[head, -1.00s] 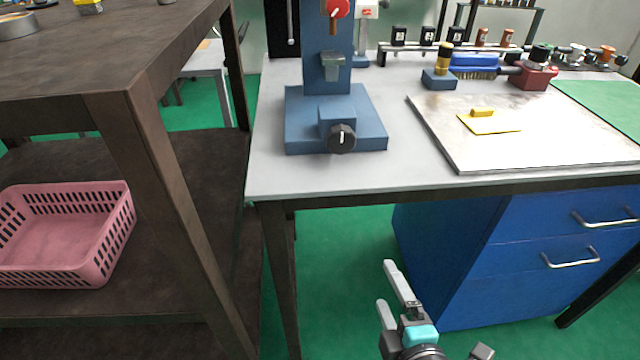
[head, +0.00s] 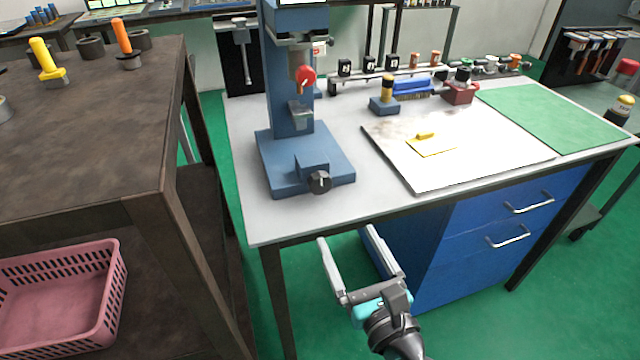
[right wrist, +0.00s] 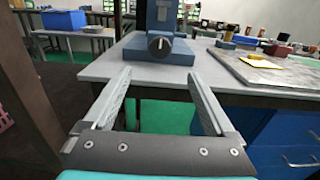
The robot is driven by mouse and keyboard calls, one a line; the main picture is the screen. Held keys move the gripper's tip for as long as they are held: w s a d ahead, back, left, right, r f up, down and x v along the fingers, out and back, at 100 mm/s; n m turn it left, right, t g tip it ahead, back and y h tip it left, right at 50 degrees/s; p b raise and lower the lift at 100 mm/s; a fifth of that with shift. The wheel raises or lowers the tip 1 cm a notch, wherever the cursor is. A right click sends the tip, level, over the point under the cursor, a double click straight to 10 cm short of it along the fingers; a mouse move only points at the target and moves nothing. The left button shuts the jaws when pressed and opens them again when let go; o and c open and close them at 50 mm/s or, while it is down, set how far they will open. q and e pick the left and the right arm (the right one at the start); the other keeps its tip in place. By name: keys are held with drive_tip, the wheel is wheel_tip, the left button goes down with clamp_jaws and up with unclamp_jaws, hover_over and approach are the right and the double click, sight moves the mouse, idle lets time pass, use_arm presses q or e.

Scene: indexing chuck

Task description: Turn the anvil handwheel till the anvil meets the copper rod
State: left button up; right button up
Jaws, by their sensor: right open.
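A blue press-like machine (head: 287,110) stands at the left of the workbench. A black handwheel (head: 320,181) with a white mark is on the front of its base; it also shows in the right wrist view (right wrist: 159,44). A grey block (head: 300,116), perhaps the anvil, sits on the column below a red knob (head: 305,76). My right gripper (head: 346,234) is open and empty, in front of the bench edge and apart from the handwheel. In the right wrist view its fingers (right wrist: 158,75) point toward the handwheel. My left gripper is not in view.
The grey bench top (head: 251,215) is bare around the machine's base. A pale plate (head: 480,160) with a yellow piece lies to the right, near a green mat (head: 550,115). A dark shelf table (head: 90,150) with a pink basket (head: 60,300) stands at left.

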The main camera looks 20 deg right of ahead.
sight(321, 187)
drive_tip(key=w, duration=0.8)
drive_tip(key=w+p, duration=0.1)
drive_tip(key=w, duration=0.3)
drive_tip(key=shift+a, duration=0.25)
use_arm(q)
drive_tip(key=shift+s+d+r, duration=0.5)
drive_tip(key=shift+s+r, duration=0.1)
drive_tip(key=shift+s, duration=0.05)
use_arm(e)
drive_tip(key=shift+w, duration=1.05)
drive_tip(key=c, duration=1.4)
drive_tip(key=shift+m, duration=0.3)
